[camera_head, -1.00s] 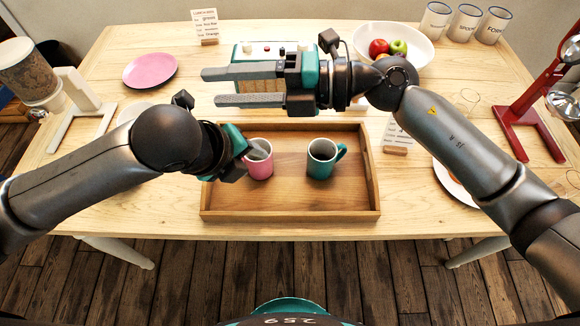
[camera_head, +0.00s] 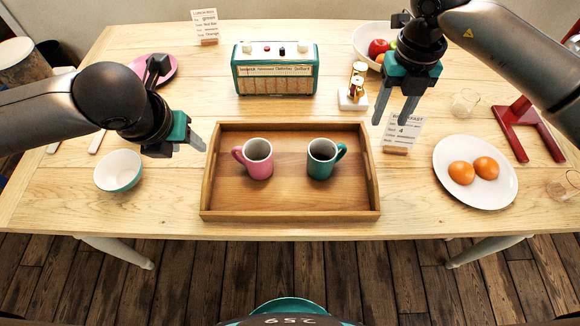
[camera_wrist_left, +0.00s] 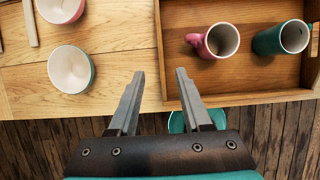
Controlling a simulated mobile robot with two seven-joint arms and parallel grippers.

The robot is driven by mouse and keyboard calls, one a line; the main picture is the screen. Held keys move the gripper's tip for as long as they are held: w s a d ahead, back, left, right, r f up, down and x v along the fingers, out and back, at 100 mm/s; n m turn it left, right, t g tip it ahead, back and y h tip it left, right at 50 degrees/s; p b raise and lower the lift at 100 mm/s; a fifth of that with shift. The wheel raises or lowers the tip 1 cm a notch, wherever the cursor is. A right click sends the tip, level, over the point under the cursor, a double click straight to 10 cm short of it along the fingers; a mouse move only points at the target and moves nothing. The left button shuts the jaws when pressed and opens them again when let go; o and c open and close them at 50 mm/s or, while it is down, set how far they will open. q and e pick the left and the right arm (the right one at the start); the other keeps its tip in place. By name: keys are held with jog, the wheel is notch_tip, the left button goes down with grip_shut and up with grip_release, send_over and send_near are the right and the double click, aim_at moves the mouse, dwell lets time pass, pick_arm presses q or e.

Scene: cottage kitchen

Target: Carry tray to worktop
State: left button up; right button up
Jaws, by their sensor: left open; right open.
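The wooden tray (camera_head: 290,207) lies flat on the table near its front edge. A pink mug (camera_head: 258,160) and a teal mug (camera_head: 323,160) stand upright in it, apart from each other. My left gripper (camera_head: 198,140) is open and empty just left of the tray's left wall. My right gripper (camera_head: 394,112) is open and empty, pointing down beyond the tray's back right corner, near the breakfast card.
A bowl (camera_head: 119,171) stands left of the tray. A plate with two oranges (camera_head: 476,195) lies to the right.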

aim_at(208, 159)
pick_arm(q)
jog(key=shift+f, duration=0.1)
pick_arm(e)
jog(key=shift+f, duration=0.1)
pick_arm(q)
jog(key=x, duration=1.5)
jog(key=shift+w, duration=0.1)
pick_arm(e)
notch_tip(208, 159, down, 15)
jog(key=shift+a+f, duration=0.1)
pick_arm(q)
grip_shut()
pick_arm(e)
grip_shut()
pick_arm(q)
jog(key=shift+w, duration=0.1)
